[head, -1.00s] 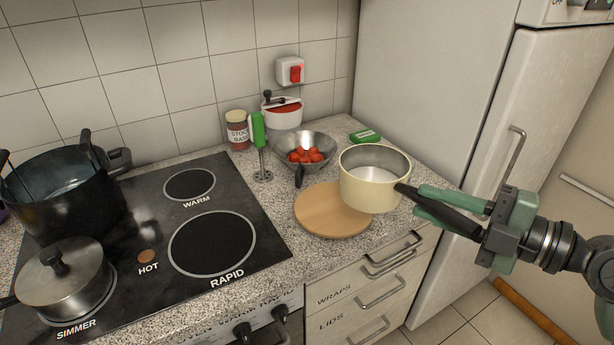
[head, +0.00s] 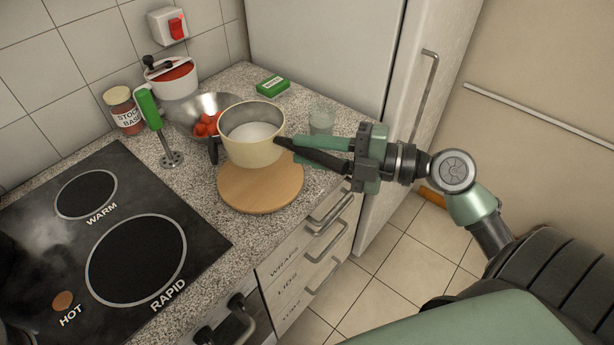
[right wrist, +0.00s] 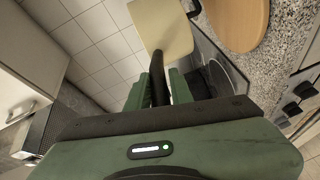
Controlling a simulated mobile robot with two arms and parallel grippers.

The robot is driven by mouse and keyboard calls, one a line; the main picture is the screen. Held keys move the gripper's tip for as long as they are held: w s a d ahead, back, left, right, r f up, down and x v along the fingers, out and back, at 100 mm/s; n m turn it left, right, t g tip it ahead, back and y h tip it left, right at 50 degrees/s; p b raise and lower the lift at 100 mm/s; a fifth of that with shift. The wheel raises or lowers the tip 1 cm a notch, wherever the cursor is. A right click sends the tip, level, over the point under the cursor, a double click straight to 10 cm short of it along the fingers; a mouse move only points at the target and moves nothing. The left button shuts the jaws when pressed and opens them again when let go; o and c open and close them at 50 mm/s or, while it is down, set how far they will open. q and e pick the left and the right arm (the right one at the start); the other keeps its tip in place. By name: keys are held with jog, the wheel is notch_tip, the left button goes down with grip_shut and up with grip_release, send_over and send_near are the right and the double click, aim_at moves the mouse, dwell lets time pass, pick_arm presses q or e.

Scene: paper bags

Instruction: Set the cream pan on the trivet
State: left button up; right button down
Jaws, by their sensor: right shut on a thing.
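The cream pan (head: 252,150) has something white inside and a black handle. It also shows in the right wrist view (right wrist: 162,30). My right gripper (head: 300,150) is shut on the pan's handle; its fingers also show in the right wrist view (right wrist: 158,85). The trivet, a round wooden board (head: 262,193), lies on the counter. In the head view the pan covers the board's back part. In the right wrist view the board (right wrist: 237,20) shows beside the pan with a gap between them, so the pan appears held above it. My left gripper is not in view.
Behind the pan are a steel bowl (head: 205,105) of red pieces, a green-handled blender (head: 150,108), a stock jar (head: 123,112) and a red-filled pot (head: 172,80). A glass (head: 322,118) stands behind my gripper. The hob (head: 100,235) is left.

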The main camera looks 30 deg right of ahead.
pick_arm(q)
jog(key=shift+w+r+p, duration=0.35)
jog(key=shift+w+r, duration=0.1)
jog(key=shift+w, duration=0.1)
pick_arm(e)
notch_tip(320, 180, down, 8)
jog(key=shift+f+b, duration=0.15)
jog(key=shift+b, duration=0.15)
jog(key=c, duration=1.3)
grip_release()
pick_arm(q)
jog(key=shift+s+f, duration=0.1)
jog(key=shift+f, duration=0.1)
pick_arm(e)
jog(key=shift+o, duration=0.2)
